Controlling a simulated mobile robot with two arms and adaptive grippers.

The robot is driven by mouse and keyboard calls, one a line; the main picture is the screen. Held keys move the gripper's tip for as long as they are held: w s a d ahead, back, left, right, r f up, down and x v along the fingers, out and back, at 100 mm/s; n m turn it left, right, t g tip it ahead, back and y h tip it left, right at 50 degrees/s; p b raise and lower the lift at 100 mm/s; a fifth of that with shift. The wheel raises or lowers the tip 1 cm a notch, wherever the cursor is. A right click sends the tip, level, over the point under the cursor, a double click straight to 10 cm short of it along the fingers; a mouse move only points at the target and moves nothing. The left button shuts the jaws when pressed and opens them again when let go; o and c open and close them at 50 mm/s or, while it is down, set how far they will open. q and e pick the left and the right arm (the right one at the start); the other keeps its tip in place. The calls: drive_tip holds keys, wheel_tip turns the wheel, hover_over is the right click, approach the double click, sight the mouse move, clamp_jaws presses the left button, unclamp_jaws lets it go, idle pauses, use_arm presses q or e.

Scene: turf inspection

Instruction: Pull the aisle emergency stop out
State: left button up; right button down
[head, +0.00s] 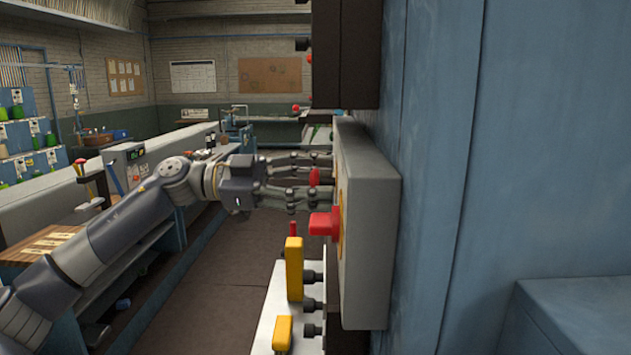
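A grey control box (372,225) is fixed to the blue panel at the right of the head view and is seen nearly edge-on. A large red mushroom button (323,223) with a yellow ring sticks out from its left-facing front. A smaller red knob (314,177) shows above and beyond it. My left gripper (321,176) reaches in from the left, close to the box front and just above the large red button. Its fingers are apart, above and below the smaller red knob. Whether they touch it cannot be told. My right gripper is not in view.
Below the box, yellow handles (294,268) and black knobs stand out from a pale panel (268,325). A dark cabinet (345,55) hangs above. A brown aisle floor (215,305) runs left of the box, with a workbench (40,245) beyond my arm.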

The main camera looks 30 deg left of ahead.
use_arm(q)
clamp_jaws()
drive_tip(key=shift+s+a, duration=0.35)
drive_tip(key=shift+a, duration=0.25)
drive_tip(key=shift+o, duration=1.9)
unclamp_jaws()
drive_tip(key=shift+a, duration=0.1)
drive_tip(key=shift+o, duration=0.2)
drive_tip(key=shift+s+a, duration=0.25)
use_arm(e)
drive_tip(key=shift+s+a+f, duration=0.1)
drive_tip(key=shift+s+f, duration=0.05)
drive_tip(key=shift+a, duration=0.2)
use_arm(q)
drive_tip(key=v, duration=1.2)
